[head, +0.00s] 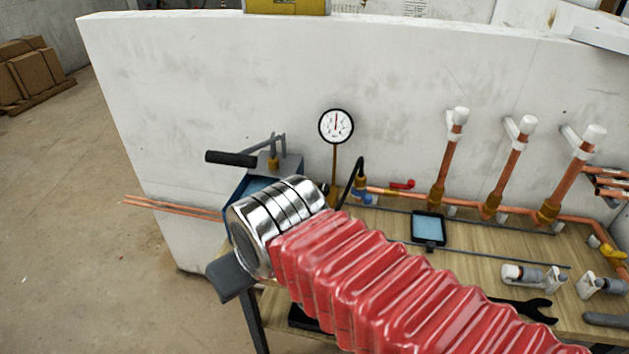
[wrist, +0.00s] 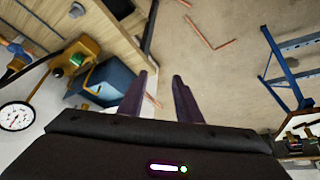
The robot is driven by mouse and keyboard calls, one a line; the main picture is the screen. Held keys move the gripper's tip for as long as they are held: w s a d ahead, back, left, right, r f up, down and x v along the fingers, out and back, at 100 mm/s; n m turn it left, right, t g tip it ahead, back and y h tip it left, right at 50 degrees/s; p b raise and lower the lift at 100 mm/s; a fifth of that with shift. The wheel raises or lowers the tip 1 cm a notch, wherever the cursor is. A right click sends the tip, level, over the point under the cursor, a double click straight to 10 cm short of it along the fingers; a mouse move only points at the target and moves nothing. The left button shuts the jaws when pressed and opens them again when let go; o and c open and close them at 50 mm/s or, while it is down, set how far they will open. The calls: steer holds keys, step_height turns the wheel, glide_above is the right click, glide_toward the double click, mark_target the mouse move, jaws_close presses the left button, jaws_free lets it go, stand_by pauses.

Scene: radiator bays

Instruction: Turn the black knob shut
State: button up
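A hand pump with a blue tank (head: 240,192) and a long black handle (head: 231,158) stands at the left end of the bench. A round dial gauge (head: 336,126) rises on a brass stem beside it. I cannot pick out the black knob with certainty; a small dark part (head: 325,188) shows just behind my arm, near the gauge stem. In the wrist view, the blue tank (wrist: 118,76) and gauge (wrist: 16,116) lie left of my gripper (wrist: 160,76). Its two fingers are apart with nothing between them, pointing at the floor beyond the bench. My arm hides part of the pump.
Copper pipes with white caps (head: 459,114) stand along the white wall (head: 200,90). A small tablet (head: 428,228), red valve lever (head: 403,184) and wrench (head: 527,308) are on the wooden bench (head: 470,238). Thin copper pipes (head: 170,206) stick out left. The left floor is open.

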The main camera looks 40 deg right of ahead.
steer(key=shift+o, duration=0.2)
steer(key=o, duration=0.3)
steer(key=shift+w+d+r, duration=0.15)
steer(key=shift+w+d, duration=0.05)
steer(key=shift+w, duration=0.1)
steer(key=shift+o, duration=0.3)
steer(key=w+d+r, duration=0.2)
steer(key=w+d, duration=0.5)
steer(key=w, duration=0.1)
steer(key=shift+d+m+g, duration=0.25)
steer(key=shift+m+g, duration=0.05)
steer(key=m, duration=0.1)
glide_above(324, 187)
steer(key=s, duration=0.6)
step_height(324, 187, down, 6)
steer(key=shift+w+a+h, duration=0.15)
steer(key=shift+a+h, duration=0.15)
steer(key=shift+f+g, duration=0.1)
steer(key=shift+g, duration=0.2)
steer(key=x, duration=1.3)
steer(key=shift+w+f, duration=0.2)
steer(key=shift+f, duration=0.05)
